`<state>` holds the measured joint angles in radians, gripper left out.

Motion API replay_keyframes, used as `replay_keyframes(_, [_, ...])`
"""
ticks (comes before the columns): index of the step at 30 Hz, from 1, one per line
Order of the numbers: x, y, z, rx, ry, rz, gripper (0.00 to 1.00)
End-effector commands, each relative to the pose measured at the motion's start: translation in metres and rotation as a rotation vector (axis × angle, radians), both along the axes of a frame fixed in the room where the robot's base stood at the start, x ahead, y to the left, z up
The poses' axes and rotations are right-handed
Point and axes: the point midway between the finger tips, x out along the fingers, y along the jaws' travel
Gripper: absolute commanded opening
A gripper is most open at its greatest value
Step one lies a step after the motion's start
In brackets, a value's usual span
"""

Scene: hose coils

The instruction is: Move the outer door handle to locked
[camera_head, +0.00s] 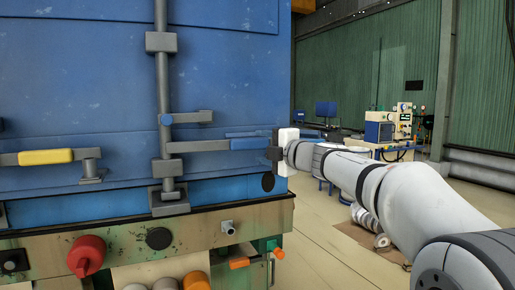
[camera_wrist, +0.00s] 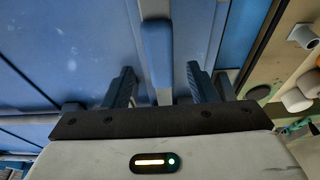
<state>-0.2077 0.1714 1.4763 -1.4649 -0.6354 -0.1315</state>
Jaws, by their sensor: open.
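The outer door handle is a grey lever with a blue grip (camera_head: 250,144). It extends roughly horizontally right from the vertical locking bar (camera_head: 163,85) on the blue container door. My gripper (camera_head: 233,140) reaches in from the right at the grip's free end. In the wrist view, the blue grip (camera_wrist: 157,50) lies between the two fingers of my open gripper (camera_wrist: 160,70), with a gap on each side. The lower finger is hard to make out in the head view. A short grey catch arm (camera_head: 190,117) with a blue pivot sits above the lever.
A yellow-gripped handle (camera_head: 45,157) with a bracket (camera_head: 92,172) is at the left. Below the door, a worn sill (camera_head: 130,245) carries a red knob (camera_head: 86,256) and several fittings.

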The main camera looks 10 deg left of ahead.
Motion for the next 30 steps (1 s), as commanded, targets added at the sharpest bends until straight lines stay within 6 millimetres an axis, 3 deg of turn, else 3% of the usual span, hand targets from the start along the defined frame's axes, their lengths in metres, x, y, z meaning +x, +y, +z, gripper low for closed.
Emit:
replay_keyframes(7, [-0.001,-0.001,0.000,0.000,0.000,0.000,0.53])
replay_keyframes(11, [-0.005,-0.005,0.005,0.006,-0.005,-0.017,0.42])
replay_keyframes(17, [-0.040,-0.042,0.025,0.035,-0.036,-0.173,0.26])
replay_keyframes(24, [-0.079,-0.086,0.008,0.009,-0.007,-0.354,0.06])
replay_keyframes(27, [-0.083,-0.092,0.002,0.001,0.002,-0.379,0.00])
replay_keyframes(30, [-0.076,-0.089,0.000,-0.001,0.003,-0.381,0.00])
